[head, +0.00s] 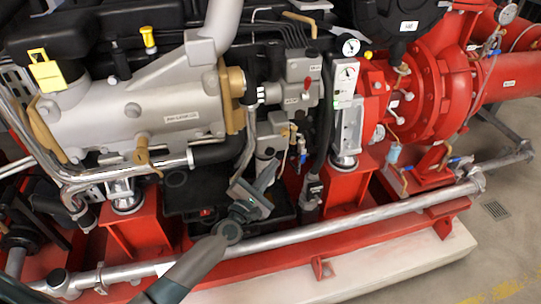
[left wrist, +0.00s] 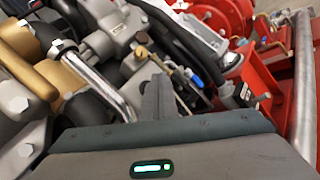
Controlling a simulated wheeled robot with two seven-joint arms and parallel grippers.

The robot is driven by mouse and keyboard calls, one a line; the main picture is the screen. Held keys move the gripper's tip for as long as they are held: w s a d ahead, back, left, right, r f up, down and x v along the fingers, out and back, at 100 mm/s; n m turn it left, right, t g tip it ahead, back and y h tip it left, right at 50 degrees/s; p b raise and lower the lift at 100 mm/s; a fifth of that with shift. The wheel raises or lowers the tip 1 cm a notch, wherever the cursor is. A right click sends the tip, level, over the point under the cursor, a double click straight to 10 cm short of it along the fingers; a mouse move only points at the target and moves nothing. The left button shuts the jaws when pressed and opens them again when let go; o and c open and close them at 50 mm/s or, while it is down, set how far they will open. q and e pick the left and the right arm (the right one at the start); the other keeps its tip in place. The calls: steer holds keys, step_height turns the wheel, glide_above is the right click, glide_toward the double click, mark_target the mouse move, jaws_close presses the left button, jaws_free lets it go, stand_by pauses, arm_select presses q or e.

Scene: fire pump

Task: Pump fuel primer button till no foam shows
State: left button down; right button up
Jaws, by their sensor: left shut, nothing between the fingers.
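My left gripper (head: 268,172) reaches in from the bottom of the head view, its fingers shut and empty, pointing up towards a grey housing (head: 271,132) on the engine's side. Its closed fingers (left wrist: 157,98) also show in the left wrist view, in front of the engine parts. The fingertips are just below the grey housing in the picture; I cannot tell whether they touch anything. I cannot pick out the fuel primer button for certain, and no foam is discernible. My right gripper is not in view.
A silver pipe (head: 300,233) runs along the red base frame (head: 345,239) in front of the engine. A black hose (head: 326,120) hangs right of the grey housing. A red pump casing (head: 440,90) stands at right. Clear floor (head: 500,250) lies at lower right.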

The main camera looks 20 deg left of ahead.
mark_target(270, 152)
arm_select(q)
steer(key=shift+w+a, duration=0.4)
steer(key=shift+w, duration=0.15)
stand_by(1.5)
steer(key=shift+w+a, duration=0.1)
steer(key=shift+w+a+b, duration=0.1)
steer(key=shift+w+b, duration=0.1)
steer(key=shift+b, duration=0.1)
stand_by(0.4)
